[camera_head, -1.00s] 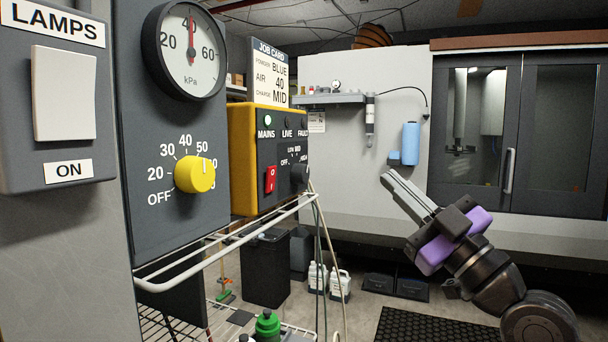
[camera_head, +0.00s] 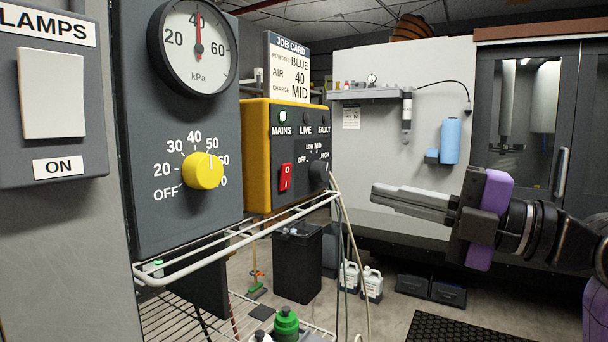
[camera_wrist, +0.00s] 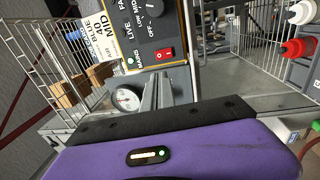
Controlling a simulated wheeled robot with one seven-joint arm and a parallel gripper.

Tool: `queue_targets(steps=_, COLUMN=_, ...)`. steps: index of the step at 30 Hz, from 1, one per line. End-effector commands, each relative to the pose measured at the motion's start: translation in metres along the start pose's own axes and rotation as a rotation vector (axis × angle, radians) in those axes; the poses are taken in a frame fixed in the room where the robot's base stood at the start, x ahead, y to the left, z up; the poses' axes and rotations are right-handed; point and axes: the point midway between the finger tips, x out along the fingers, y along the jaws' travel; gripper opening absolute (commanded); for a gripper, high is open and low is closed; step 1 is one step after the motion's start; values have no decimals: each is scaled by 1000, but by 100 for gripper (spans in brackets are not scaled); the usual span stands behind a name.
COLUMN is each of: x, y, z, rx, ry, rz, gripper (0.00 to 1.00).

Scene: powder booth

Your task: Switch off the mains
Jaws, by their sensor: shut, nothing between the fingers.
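The red mains rocker switch (camera_head: 285,177) is on the dark front panel of a yellow-sided control box (camera_head: 257,160), below the word MAINS. The lamp above MAINS (camera_head: 282,117) is lit pale green; the LIVE and FAULT lamps look dark. The switch also shows in the wrist view (camera_wrist: 166,53), up ahead of the fingers. My gripper (camera_head: 374,194) is shut and empty, to the right of the box and pointing left toward it, clear of the switch. In the wrist view its fingers (camera_wrist: 158,80) point up toward the panel.
A grey panel with a yellow knob (camera_head: 203,171) and kPa gauge (camera_head: 197,45) stands left of the box. A white wire shelf (camera_head: 235,240) runs below. Hoses (camera_head: 350,240) hang beside the box. A job card (camera_head: 289,70) stands behind it. Free air lies between gripper and box.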

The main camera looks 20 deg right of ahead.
Motion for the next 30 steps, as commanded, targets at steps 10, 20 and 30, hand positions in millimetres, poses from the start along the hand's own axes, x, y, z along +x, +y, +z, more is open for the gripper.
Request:
queue_targets(steps=10, x=18, y=2, z=0, rx=3, ry=2, rz=0, gripper=0)
queue_targets(steps=20, x=81, y=3, z=-1, rx=4, ry=3, rz=-1, gripper=0)
queue_targets(steps=30, x=131, y=2, z=0, rx=3, ry=0, rz=1, gripper=0)
